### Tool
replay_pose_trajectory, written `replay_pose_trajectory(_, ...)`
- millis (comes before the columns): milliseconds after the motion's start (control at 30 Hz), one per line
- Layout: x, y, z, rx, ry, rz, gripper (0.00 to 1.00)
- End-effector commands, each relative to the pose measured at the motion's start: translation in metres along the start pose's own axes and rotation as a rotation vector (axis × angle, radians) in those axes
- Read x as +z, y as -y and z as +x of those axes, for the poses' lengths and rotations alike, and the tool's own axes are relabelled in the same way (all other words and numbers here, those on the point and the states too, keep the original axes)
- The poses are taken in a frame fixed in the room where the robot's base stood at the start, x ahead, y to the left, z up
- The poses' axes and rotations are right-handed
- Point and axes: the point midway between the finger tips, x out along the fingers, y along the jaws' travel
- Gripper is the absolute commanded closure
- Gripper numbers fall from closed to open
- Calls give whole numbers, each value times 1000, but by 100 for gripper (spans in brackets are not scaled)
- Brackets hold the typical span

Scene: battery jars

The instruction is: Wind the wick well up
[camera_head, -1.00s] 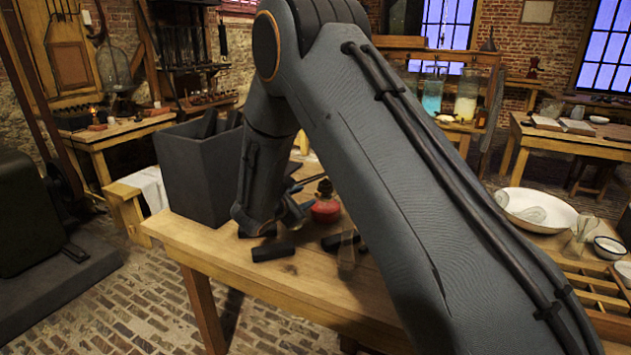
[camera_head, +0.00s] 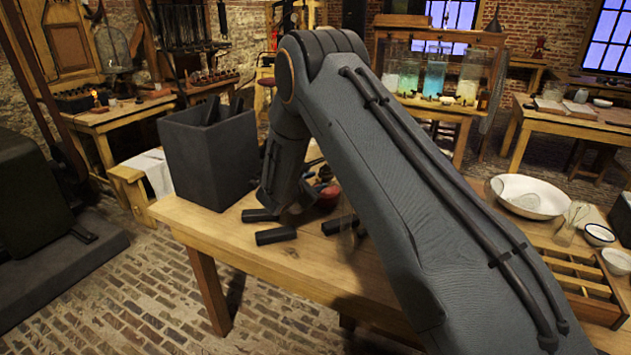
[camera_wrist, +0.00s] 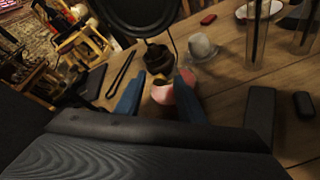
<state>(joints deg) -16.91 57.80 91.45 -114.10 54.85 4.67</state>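A small red oil lamp (camera_head: 328,194) stands on the wooden table just right of my forearm, partly hidden by it. In the wrist view the lamp's pinkish-red body (camera_wrist: 181,98) and dark burner with a brass part (camera_wrist: 157,62) show between and just beyond my fingers. My gripper (camera_wrist: 160,75) has two blue fingers, spread apart, one on each side of the burner. I cannot tell whether either finger touches the lamp. The wick and its winding knob are too small to make out. In the head view my gripper is mostly hidden behind the arm.
Black blocks (camera_head: 275,236) lie near the table's front edge, and a dark grey bin (camera_head: 205,165) stands at the left. The wrist view shows a whitish rounded object (camera_wrist: 202,48) behind the lamp and a black block (camera_wrist: 260,113) at right. A white bowl (camera_head: 530,196) is farther right.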

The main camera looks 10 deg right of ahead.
Motion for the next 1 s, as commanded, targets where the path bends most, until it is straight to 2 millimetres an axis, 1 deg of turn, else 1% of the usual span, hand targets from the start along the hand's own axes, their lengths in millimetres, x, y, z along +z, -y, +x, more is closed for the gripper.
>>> replay_pose_trajectory(200, 0, 0, 0, 0, 0, 0, 65)
replay_pose_trajectory(267, 0, 0, 0, 0, 0, 0, 75)
replay_pose_trajectory(400, 0, 0, 0, 0, 0, 0, 98)
replay_pose_trajectory(433, 0, 0, 0, 0, 0, 0, 100)
replay_pose_trajectory(767, -1, 0, 1, 16, 0, 36, 100)
replay_pose_trajectory(1000, -2, 3, 3, 64, 1, 153, 100)
